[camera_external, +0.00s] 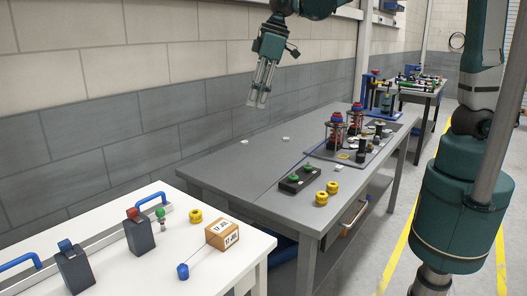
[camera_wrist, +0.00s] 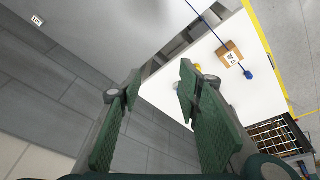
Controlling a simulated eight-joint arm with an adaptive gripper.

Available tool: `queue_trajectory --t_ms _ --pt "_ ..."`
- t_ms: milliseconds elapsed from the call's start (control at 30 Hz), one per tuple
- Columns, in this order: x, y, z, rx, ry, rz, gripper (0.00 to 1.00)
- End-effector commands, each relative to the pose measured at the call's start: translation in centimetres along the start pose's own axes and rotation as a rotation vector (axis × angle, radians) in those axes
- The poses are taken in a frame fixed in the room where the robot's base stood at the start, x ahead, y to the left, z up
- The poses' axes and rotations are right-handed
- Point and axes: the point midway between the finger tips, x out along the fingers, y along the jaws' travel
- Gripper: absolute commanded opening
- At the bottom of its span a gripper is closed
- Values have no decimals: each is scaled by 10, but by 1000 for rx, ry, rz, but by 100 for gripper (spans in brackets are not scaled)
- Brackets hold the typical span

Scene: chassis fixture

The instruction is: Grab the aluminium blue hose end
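A small blue end piece (camera_external: 183,271), likely the blue hose end, lies on the white table left of a cardboard box, with a thin dark line running from it toward the box. It also shows in the wrist view (camera_wrist: 248,74), at the upper right, at the end of a thin dark blue line. I cannot tell its material. My gripper (camera_external: 258,100) hangs high above the back edge of the grey table, well away from the blue piece. Its two fingers stand apart and empty, as the wrist view (camera_wrist: 160,84) also shows.
The grey table (camera_external: 230,165) bears several fixtures. A block wall (camera_external: 100,100) runs behind both tables.

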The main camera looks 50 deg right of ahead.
Motion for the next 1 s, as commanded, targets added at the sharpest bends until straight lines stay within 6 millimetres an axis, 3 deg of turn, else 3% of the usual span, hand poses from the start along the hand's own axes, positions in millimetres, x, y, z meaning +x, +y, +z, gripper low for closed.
queue_trajectory --t_ms 400,1000 --pt "60 -77 -69 -159 -60 -45 34" --pt "160 -213 -135 -387 -146 -101 34"
